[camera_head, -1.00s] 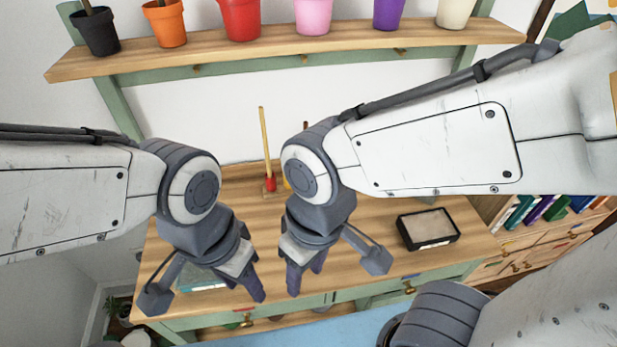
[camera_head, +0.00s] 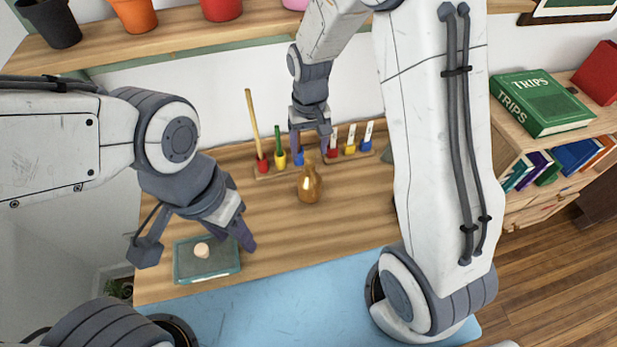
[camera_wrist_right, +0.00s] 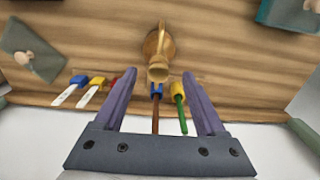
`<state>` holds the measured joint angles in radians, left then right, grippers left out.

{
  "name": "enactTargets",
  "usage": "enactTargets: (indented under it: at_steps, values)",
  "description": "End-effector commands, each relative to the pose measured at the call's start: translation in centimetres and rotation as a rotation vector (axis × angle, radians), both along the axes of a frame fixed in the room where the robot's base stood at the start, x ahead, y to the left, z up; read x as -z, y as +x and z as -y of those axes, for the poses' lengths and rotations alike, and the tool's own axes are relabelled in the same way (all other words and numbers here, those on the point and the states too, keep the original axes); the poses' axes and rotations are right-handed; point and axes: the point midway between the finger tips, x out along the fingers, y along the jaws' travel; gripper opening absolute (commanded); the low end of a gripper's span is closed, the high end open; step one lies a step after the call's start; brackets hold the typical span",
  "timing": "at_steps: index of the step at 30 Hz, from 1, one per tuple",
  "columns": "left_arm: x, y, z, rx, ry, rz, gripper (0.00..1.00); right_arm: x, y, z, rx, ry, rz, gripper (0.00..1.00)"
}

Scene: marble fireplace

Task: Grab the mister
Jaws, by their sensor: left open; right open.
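The mister (camera_head: 310,184) is a small brass-coloured bottle with a narrow neck, upright on the wooden tabletop near its middle. In the right wrist view the mister (camera_wrist_right: 158,48) lies just beyond the fingertips, roughly centred between them. My right gripper (camera_head: 312,150) is open and behind the mister, pointing down by the row of coloured tools; nothing is clamped in it. In the right wrist view its fingers (camera_wrist_right: 160,85) frame a blue-ended and a green-handled tool. My left gripper (camera_head: 245,240) is open and empty, above the left part of the table next to a green tray.
Colour-tipped tools stand in wooden racks (camera_head: 350,157) along the table's back. The green-rimmed tray (camera_head: 207,276) holds a small round-knobbed item. A shelf of pots (camera_head: 180,38) runs above. A green book (camera_head: 541,103) lies on the right-hand bookcase. The table's front middle is clear.

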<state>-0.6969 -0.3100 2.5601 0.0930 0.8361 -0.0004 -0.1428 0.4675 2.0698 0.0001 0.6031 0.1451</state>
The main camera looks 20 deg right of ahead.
Motion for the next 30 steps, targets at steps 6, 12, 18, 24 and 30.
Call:
enactTargets:
  at_steps: [6,12,18,24,30]
  values:
    - [-0.4,0.0,0.0,0.000,0.000,0.000,0.50,2.4,0.1,0.0,0.002,-0.001,-0.005,0.73]
    - [-1.4,0.0,0.0,0.000,0.000,0.000,0.50,5.1,0.1,0.2,0.002,-0.001,-0.007,0.73]
    - [-1.5,0.0,0.0,0.000,0.000,0.000,0.50,7.2,0.2,0.2,0.002,0.000,-0.002,0.73]
    - [-1.5,0.0,0.0,0.000,0.000,0.000,0.50,7.3,0.2,0.2,0.001,0.000,0.000,0.73]
    - [-1.5,0.0,0.0,0.000,0.000,0.000,0.50,7.3,0.2,0.2,0.001,0.000,-0.001,0.12]
